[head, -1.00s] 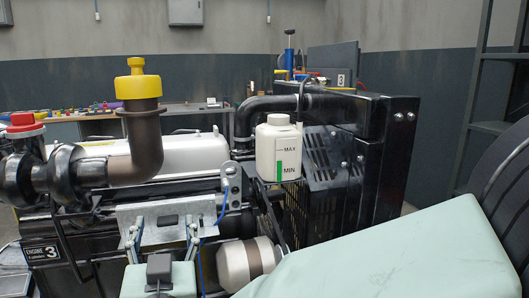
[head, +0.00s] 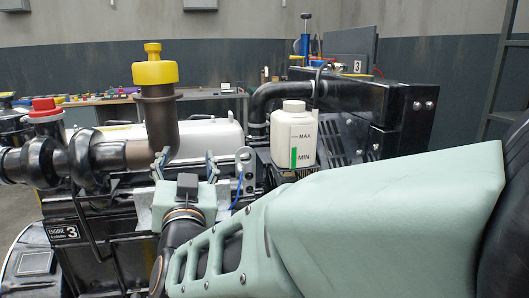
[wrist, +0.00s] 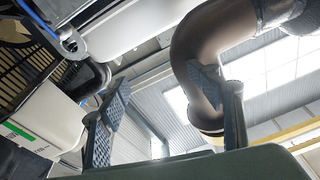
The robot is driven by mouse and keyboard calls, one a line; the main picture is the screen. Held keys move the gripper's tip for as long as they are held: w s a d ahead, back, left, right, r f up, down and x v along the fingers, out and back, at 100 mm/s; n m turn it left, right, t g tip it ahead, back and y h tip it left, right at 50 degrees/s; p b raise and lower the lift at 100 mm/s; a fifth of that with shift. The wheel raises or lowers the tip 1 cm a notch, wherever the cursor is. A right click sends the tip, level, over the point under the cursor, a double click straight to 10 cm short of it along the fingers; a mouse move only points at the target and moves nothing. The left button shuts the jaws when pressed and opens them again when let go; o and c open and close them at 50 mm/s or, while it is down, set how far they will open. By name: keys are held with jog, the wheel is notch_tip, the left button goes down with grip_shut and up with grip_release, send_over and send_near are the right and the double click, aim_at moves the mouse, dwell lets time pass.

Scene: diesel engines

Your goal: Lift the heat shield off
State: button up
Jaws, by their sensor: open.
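The heat shield (head: 146,217) looks like a bright bare-metal sheet on the near side of the engine, below the brown exhaust elbow (head: 159,130). Most of it is hidden behind my gripper and forearm in the head view; a strip shows at the left. My gripper (head: 186,164) is open with its fingers pointing up, in front of the shield and the white engine cover. I see nothing between the fingers. In the wrist view my fingers (wrist: 163,112) stand apart, with the elbow behind the right one. I cannot make out the shield there.
A yellow cap (head: 152,72) tops the elbow. The white coolant bottle (head: 296,135) and black radiator housing (head: 385,112) stand to the right. A red cap (head: 44,107) is at the left. A workbench (head: 200,95) runs behind. Open air shows above the engine.

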jog(key=w+a+f+n, duration=0.1)
jog(key=f, duration=0.4)
jog(key=w+a+f+n+g, duration=0.1)
jog(key=f, duration=0.3)
jog(key=w+a+f, duration=0.1)
jog(key=f, duration=0.4)
jog(key=shift+w+f+n+g, duration=0.3)
jog(key=shift+n+g, duration=0.1)
jog(key=shift+s+a, duration=0.15)
jog(key=shift+s, duration=0.1)
jog(key=c, duration=1.2)
jog(key=shift+s, duration=0.1)
jog(key=shift+c, duration=1.3)
grip_shut()
jog(key=shift+w+a+f, duration=0.15)
jog(key=shift+w, duration=0.1)
jog(key=shift+r, duration=0.45)
